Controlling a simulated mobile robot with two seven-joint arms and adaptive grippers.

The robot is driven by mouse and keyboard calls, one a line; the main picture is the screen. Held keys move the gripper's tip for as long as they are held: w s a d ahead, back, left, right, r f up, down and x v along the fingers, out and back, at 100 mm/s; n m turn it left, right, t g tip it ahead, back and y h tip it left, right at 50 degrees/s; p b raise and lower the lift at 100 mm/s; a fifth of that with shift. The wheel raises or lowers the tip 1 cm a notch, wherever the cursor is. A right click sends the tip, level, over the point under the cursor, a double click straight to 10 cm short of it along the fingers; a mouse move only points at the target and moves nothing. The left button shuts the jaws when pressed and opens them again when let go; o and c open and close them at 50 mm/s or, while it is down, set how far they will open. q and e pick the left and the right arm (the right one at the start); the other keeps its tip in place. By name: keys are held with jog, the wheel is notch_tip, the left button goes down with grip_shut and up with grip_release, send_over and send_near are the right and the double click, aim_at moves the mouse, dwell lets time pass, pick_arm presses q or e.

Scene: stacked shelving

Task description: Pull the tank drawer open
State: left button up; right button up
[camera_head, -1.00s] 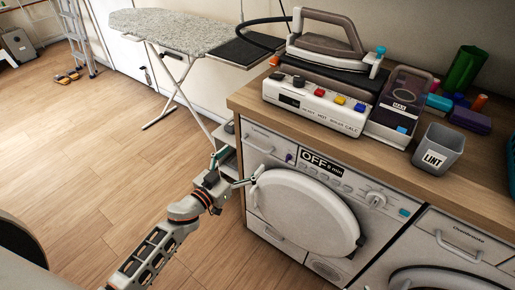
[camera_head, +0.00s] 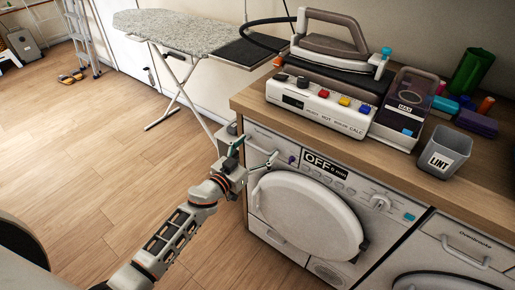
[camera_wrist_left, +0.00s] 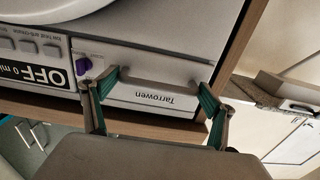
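The tank drawer (camera_head: 268,142) is the white front at the top left corner of the dryer, left of the display reading "OFF". It looks shut, flush with the panel. In the left wrist view the drawer front (camera_wrist_left: 150,98) reads "Tarrowen" upside down, and its pale bar handle (camera_wrist_left: 155,87) runs across it. My left gripper (camera_head: 257,152) is open in front of the drawer. In the left wrist view its green-padded fingers (camera_wrist_left: 160,82) stand at either side of the handle, with nothing held. Contact with the handle cannot be told. My right gripper is not in view.
The round dryer door (camera_head: 306,215) bulges out just below and right of my left gripper. The wooden worktop (camera_head: 335,145) overhangs the drawer, carrying a steam iron station (camera_head: 325,103) and a grey LINT bin (camera_head: 443,155). Open floor (camera_head: 95,165) lies to the left.

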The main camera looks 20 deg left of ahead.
pick_arm(q)
jog(key=shift+s, duration=0.3)
jog(key=shift+c, duration=0.2)
jog(key=p+v, duration=0.6)
jog(key=v, duration=2.1)
jog(key=shift+p, duration=0.35)
jog(key=shift+s+r, duration=0.1)
jog(key=o, duration=1.3)
jog(key=v, duration=1.2)
